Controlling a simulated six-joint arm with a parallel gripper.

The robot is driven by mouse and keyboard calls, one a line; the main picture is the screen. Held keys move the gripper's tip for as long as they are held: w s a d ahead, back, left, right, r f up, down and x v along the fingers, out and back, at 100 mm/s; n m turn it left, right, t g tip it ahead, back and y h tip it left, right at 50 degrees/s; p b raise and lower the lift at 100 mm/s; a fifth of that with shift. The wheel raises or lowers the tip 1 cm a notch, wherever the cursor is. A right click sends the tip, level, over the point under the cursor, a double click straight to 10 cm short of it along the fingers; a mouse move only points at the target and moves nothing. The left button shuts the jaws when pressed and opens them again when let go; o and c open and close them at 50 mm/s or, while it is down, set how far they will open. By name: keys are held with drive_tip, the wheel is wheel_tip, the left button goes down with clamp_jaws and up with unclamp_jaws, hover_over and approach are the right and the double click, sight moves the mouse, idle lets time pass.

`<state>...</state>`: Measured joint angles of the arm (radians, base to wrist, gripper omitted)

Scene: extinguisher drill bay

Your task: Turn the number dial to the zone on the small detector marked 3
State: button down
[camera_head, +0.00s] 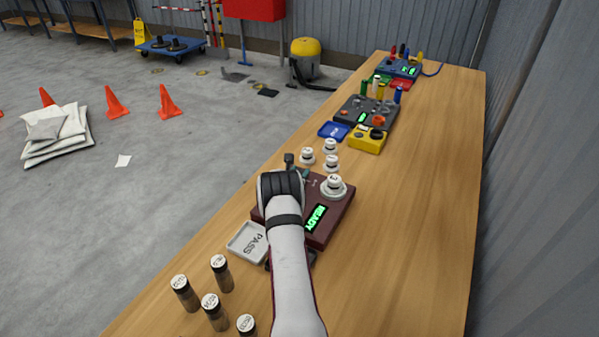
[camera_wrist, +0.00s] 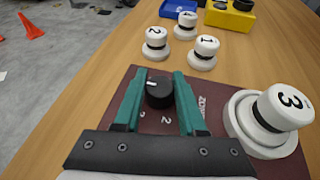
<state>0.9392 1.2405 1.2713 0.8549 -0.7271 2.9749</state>
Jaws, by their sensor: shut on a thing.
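The number dial is a black round knob (camera_wrist: 158,95) on a maroon panel box (camera_wrist: 95,133), which also shows in the head view (camera_head: 335,212). My gripper's teal fingers (camera_wrist: 158,80) stand on either side of the dial, shut on it. A white mark on the knob points to the upper left in the wrist view. A "2" is printed on the panel below the knob; other printed marks are hard to read. The small white detector marked 3 (camera_wrist: 283,107) sits in a round white base at the panel's right, also seen in the head view (camera_head: 335,183). My arm hides the dial in the head view.
Detectors marked 2 (camera_wrist: 156,42) and 1 (camera_wrist: 204,52), plus another (camera_wrist: 186,25), stand behind the panel. The panel's green display (camera_head: 315,217) reads READY. A PASS tray (camera_head: 248,241) and several brown cylinders stand at the front left. The table's right side is clear.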

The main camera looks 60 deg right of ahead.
drive_tip(key=shift+c, duration=2.4)
unclamp_jaws()
drive_tip(key=m+g, duration=0.2)
drive_tip(key=shift+w+g+h, duration=0.1)
drive_tip(key=shift+g+h, duration=0.2)
drive_tip(key=shift+g, duration=0.1)
drive_tip(key=m+g, duration=0.3)
drive_tip(key=g, duration=0.1)
drive_tip(key=shift+m, duration=0.4)
drive_tip(key=shift+n+t, duration=0.3)
drive_tip(key=v, duration=0.5)
drive_tip(key=r+v, duration=0.1)
drive_tip(key=v, duration=0.4)
drive_tip(key=w+v, duration=0.1)
drive_tip(key=v, duration=0.4)
drive_tip(key=shift+w+d+r, duration=0.15)
drive_tip(key=shift+d+r, duration=0.05)
drive_tip(key=w+d+r+n+t+y, duration=0.1)
drive_tip(key=w+d+r+n+t, duration=0.3)
drive_tip(key=n, duration=0.7)
drive_tip(key=w+d+r+n+t+y, duration=0.2)
drive_tip(key=w+n+t, duration=0.5)
drive_tip(key=n, duration=0.5)
wheel_tip(320, 180, up, 3)
drive_tip(key=shift+d+f+y, duration=0.15)
drive_tip(key=shift+d+y, duration=0.15)
drive_tip(key=shift+d, duration=0.55)
